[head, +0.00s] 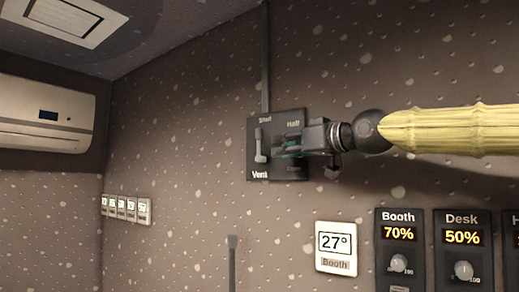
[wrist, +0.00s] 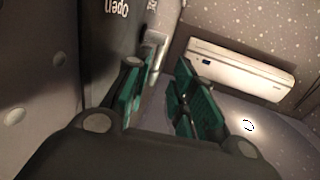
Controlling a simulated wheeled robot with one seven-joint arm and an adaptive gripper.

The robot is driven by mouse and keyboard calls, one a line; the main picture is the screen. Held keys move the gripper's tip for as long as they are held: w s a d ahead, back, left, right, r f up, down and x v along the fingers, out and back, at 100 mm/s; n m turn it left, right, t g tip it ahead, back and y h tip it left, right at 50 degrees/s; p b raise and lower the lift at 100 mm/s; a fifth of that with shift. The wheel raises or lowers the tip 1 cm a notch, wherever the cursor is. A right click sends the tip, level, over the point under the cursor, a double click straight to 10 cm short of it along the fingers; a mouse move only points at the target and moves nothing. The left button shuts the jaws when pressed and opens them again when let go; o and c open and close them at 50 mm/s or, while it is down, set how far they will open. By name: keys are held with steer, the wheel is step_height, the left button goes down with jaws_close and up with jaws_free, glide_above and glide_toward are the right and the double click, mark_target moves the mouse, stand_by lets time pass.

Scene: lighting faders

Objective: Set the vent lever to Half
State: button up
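The dark vent panel (head: 278,175) is on the speckled wall, marked Shut at the top, Half at upper right, Open at lower right and Vent at lower left. Its pale grey lever (head: 260,146) stands about upright on the panel's left side, its upper end below the Shut mark. My gripper (head: 288,149) is in front of the panel's right side, to the right of the lever, partly covering the panel. In the wrist view, the green-padded fingers (wrist: 158,88) are apart with nothing between them. The lever (wrist: 152,50) shows just beyond the left finger, which hides part of it.
A 27° display (head: 336,248) and the Booth (head: 399,250) and Desk (head: 462,252) dial modules are below and right. A conduit (head: 265,60) runs up from the panel. An air conditioner (head: 45,115) hangs at left.

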mark_target(259, 156)
steer(key=w+a+r+p, duration=0.1)
steer(key=w+a, duration=0.1)
steer(key=w+a+p, duration=0.1)
steer(key=w+a, duration=0.1)
steer(key=w, duration=0.1)
steer(key=w+a+r+p, duration=0.1)
steer(key=w+a+p, duration=0.1)
steer(key=shift+w+a+r, duration=0.25)
steer(key=shift+a+r, duration=0.1)
jaws_close()
